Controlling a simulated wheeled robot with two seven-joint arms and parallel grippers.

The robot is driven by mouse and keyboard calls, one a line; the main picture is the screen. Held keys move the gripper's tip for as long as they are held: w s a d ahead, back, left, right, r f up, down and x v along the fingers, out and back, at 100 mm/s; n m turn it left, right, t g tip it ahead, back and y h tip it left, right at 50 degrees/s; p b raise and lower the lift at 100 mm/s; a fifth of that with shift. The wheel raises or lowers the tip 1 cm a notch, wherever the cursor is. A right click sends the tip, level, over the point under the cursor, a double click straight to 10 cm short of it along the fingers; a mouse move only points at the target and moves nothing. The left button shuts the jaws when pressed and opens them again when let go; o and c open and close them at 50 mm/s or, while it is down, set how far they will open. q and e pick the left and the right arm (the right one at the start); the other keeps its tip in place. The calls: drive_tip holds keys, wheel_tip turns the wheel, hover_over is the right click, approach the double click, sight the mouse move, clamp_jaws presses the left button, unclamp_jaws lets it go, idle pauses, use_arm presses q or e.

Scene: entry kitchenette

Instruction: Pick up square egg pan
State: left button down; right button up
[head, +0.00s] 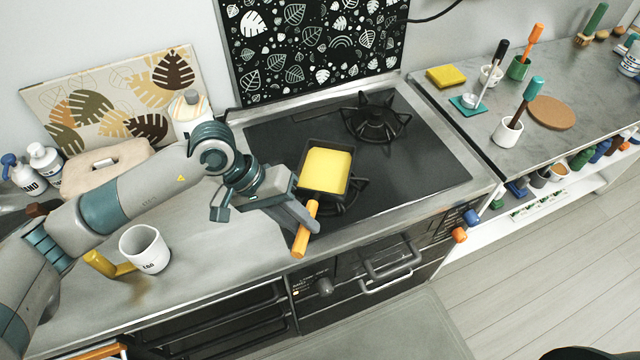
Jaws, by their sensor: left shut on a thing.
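The square egg pan (325,170) has dark sides, a yellow inside and an orange handle (301,240). It is over the front burner of the black stovetop, with its handle pointing toward the front edge. I cannot tell whether the pan rests on the burner grate or is slightly above it. My left gripper (310,224) comes in from the left and is shut on the pan's handle. The fingers cover part of the handle. My right gripper is not in view.
A black stovetop (425,160) with a rear burner (373,117) surrounds the pan. A white mug (146,249) stands on the left counter. A yellow sponge (446,76) and several utensils in cups are on the right counter. Oven handles (388,262) stick out in front.

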use_arm(q)
drive_tip(key=shift+r, duration=0.15)
drive_tip(key=shift+w+r+b, duration=0.1)
drive_tip(key=shift+r+b, duration=0.7)
drive_tip(key=shift+b, duration=0.05)
wheel_tip(320, 180, up, 2)
drive_tip(key=shift+b, duration=0.75)
drive_tip(key=s+d+r+b, duration=0.5)
drive_tip(key=d+r, duration=0.2)
drive_tip(key=d, duration=0.3)
drive_tip(key=shift+d, duration=0.3)
drive_tip(key=shift+s+r, duration=0.1)
